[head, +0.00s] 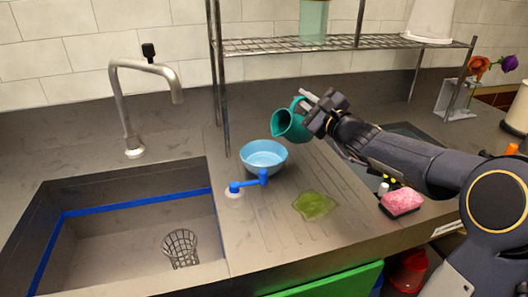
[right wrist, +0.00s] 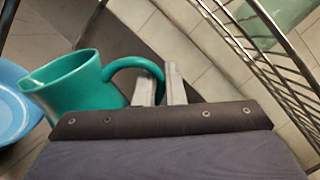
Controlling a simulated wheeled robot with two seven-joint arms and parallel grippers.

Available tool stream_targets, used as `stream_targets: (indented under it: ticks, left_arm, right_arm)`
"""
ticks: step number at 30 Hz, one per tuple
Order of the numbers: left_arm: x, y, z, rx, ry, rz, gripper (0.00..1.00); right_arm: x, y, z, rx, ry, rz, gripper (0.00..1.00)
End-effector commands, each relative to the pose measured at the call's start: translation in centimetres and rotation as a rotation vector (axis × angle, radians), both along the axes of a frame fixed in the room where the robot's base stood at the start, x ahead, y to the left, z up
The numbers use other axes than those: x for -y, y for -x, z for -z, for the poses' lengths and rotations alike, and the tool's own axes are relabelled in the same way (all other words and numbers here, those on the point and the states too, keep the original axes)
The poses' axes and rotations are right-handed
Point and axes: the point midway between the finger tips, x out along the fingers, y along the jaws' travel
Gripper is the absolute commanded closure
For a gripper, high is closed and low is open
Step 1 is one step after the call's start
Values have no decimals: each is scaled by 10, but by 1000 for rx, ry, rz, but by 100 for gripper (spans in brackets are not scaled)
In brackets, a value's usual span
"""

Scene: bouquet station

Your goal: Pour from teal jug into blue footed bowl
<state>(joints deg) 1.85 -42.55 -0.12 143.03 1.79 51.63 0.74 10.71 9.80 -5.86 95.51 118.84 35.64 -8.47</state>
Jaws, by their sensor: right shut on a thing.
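The teal jug (head: 290,124) is held off the counter, tilted with its mouth toward the left, just behind and right of the blue footed bowl (head: 264,158). My right gripper (head: 306,101) is shut on the jug's handle. In the right wrist view the teal jug (right wrist: 80,88) is left of the fingers (right wrist: 160,85), and its handle loops to them. The bowl's rim (right wrist: 15,100) shows at the left edge there, close to the jug. The bowl stands upright on the counter. No stream is visible, and the jug's contents are hidden. My left gripper is out of view.
A blue-handled fitting (head: 248,183) stands in front of the bowl, and a green patch (head: 315,205) lies to its right. The sink (head: 130,235) and faucet (head: 135,105) are at left. A wire shelf (head: 345,43) rises behind the jug. A pink sponge (head: 401,201) lies at right.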

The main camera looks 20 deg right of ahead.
Motion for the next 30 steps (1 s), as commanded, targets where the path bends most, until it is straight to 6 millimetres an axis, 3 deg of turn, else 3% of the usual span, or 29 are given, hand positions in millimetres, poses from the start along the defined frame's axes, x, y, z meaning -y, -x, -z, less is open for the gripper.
stream_targets:
  ticks: [18,30]
  left_arm:
    - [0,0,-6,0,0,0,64]
    - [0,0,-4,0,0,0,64]
  right_arm:
    - [-9,3,-14,40,115,-1,100]
    - [-11,4,-13,49,143,0,100]
